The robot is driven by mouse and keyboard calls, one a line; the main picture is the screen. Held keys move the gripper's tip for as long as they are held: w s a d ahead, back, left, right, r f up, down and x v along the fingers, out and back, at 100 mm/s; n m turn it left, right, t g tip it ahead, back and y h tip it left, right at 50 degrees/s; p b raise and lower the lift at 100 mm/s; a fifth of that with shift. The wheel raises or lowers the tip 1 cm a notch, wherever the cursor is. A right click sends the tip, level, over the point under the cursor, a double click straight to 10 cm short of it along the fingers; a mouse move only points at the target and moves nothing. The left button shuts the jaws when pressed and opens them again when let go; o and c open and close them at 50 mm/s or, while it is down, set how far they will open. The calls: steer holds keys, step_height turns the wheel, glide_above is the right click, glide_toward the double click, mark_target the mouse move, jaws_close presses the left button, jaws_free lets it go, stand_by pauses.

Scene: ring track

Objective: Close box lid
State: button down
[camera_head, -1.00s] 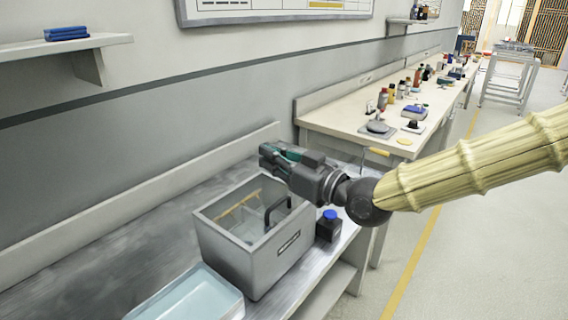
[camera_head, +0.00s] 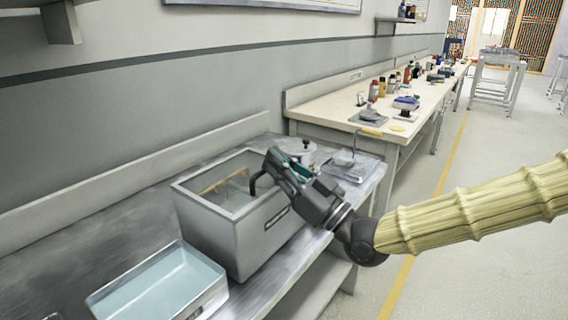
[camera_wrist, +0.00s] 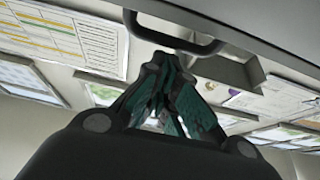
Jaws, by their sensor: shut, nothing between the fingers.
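The grey box (camera_head: 232,246) stands on the metal bench with its top looking open; a yellowish strip shows inside. A black curved handle (camera_head: 257,181) shows at its right rim. My gripper (camera_head: 274,156) is shut and empty, slanting up and left over the box's right corner, beside the handle and partly covering it. In the wrist view, the shut fingers (camera_wrist: 158,68) are just below a black handle (camera_wrist: 175,38) on a grey panel (camera_wrist: 250,30). I cannot tell whether the fingers touch the handle, or how the lid lies.
A tray of pale blue liquid (camera_head: 160,287) stands in front of the box on the bench (camera_head: 60,262). A round metal item (camera_head: 297,150) and a small scale-like device (camera_head: 348,165) are behind my gripper. A white bench (camera_head: 340,120) with several bottles runs further back.

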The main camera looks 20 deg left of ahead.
steer(key=shift+d+f+b, duration=0.1)
steer(key=shift+f+b, duration=0.2)
steer(key=shift+f, duration=0.2)
steer(key=shift+f, duration=0.15)
